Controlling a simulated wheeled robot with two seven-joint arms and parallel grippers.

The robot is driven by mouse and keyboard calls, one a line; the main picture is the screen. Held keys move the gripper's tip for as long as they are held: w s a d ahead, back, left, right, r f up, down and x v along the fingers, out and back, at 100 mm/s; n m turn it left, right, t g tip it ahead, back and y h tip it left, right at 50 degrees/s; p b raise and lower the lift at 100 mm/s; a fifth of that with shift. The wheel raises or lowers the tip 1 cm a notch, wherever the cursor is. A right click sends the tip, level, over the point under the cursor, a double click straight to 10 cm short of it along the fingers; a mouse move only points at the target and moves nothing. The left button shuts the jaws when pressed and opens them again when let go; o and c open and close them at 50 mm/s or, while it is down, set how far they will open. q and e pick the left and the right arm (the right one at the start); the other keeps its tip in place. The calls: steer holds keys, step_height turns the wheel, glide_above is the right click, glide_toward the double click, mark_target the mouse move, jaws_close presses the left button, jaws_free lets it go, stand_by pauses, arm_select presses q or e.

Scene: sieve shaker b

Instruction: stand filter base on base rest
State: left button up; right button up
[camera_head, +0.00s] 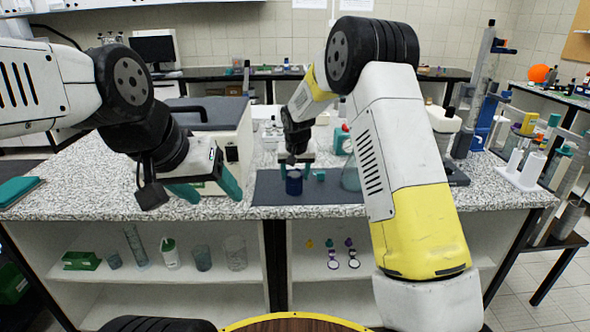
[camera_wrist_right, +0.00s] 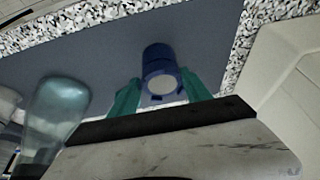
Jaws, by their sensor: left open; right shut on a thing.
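A dark blue cylinder (camera_head: 294,184), which I take to be the filter base, is between the teal fingers of my right gripper (camera_head: 294,172) over the dark grey mat. In the right wrist view the blue cylinder (camera_wrist_right: 160,62) has a pale round end face and sits between both fingertips (camera_wrist_right: 163,88). The right gripper is shut on it. I cannot tell whether it touches the mat. I cannot make out the base rest for certain. My left gripper (camera_head: 207,189) is open and empty near the bench's front edge, left of the mat.
The dark mat (camera_head: 268,190) lies on the speckled bench (camera_head: 90,190). A translucent flask (camera_head: 350,179) stands right of the blue cylinder, partly behind my right arm; it also shows in the wrist view (camera_wrist_right: 58,110). A large box-shaped machine (camera_head: 232,143) stands behind my left gripper.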

steer(key=shift+f, duration=0.1)
steer(key=o, duration=1.5)
steer(key=s+d+r+y, duration=0.1)
steer(key=s+d+r, duration=0.3)
steer(key=s+r, duration=0.45)
steer(key=s+d+r, duration=0.4)
steer(key=s+r, duration=0.3)
steer(key=r, duration=0.2)
steer(key=s+d+r, duration=0.1)
steer(key=s+d, duration=0.2)
steer(key=s, duration=0.9)
steer(key=s+d+t, duration=0.1)
steer(key=s+d, duration=0.2)
steer(key=s, duration=0.8)
steer(key=shift+s+r+t+y, duration=0.3)
steer(key=shift+s+r+y, duration=0.1)
